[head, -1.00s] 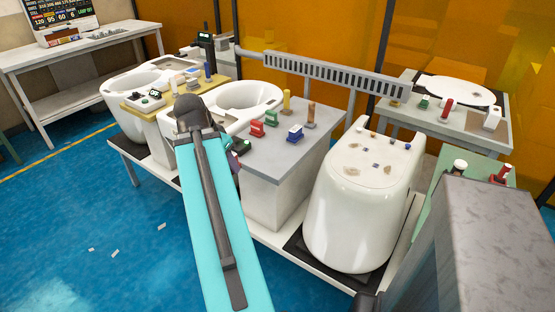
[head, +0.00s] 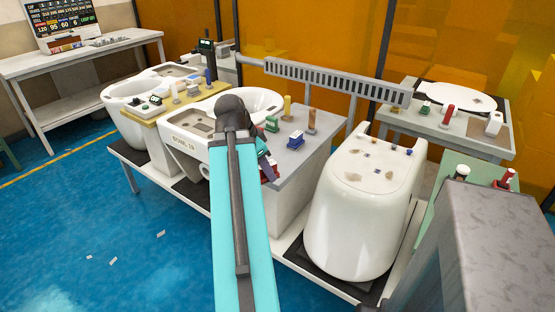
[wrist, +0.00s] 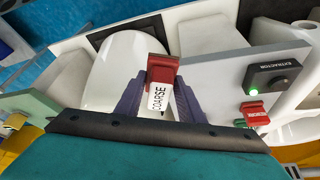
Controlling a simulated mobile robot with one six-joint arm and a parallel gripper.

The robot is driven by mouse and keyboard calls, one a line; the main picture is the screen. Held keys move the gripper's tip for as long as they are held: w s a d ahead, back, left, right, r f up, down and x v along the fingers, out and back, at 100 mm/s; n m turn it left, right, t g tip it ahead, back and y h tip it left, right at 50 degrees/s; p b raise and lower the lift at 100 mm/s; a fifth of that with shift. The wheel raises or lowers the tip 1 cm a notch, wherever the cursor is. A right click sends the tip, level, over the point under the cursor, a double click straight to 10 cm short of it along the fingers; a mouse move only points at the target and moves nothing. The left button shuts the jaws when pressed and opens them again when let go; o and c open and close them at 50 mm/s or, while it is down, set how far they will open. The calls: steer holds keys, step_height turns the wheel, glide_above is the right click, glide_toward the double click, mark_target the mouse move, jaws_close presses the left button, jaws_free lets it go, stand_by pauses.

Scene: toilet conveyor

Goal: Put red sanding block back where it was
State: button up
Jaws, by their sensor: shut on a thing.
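My gripper (wrist: 152,104) is shut on a red sanding block (wrist: 163,69) with a white label reading COARSE. In the head view my gripper (head: 265,155) is partly behind my arm, with the held red block (head: 271,171) at the front edge of the grey bench top (head: 305,157). Its exact height above the bench is hard to tell.
On the bench stand a green block (head: 272,124), a blue block (head: 296,140), a yellow piece (head: 287,106) and a brown piece (head: 312,120). A white toilet bowl (head: 355,225) stands to the right, another behind my arm (head: 185,147). Bench space right of the blue block is clear.

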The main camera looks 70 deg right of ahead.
steer(key=shift+d+r+p, duration=0.15)
steer(key=shift+p, duration=0.35)
steer(key=shift+w+d+p, duration=0.1)
steer(key=shift+d+p, duration=0.25)
steer(key=shift+p, duration=0.75)
steer(key=shift+d+p, duration=0.3)
steer(key=shift+p, duration=0.75)
steer(key=shift+d+p, duration=0.35)
steer(key=shift+p, duration=0.7)
steer(key=shift+d+p, duration=0.1)
steer(key=shift+p, duration=0.55)
steer(key=d+p, duration=0.1)
steer(key=d, duration=0.3)
steer(key=w+d+f+p, duration=0.1)
steer(key=d, duration=0.3)
steer(key=w+d+p, duration=0.1)
steer(key=d, duration=0.4)
steer(key=shift+d+f, duration=0.1)
steer(key=shift+f, duration=0.25)
steer(key=shift+s, duration=0.1)
steer(key=shift+f, duration=0.2)
steer(key=shift+f+p, duration=0.9)
steer(key=shift+f, duration=0.7)
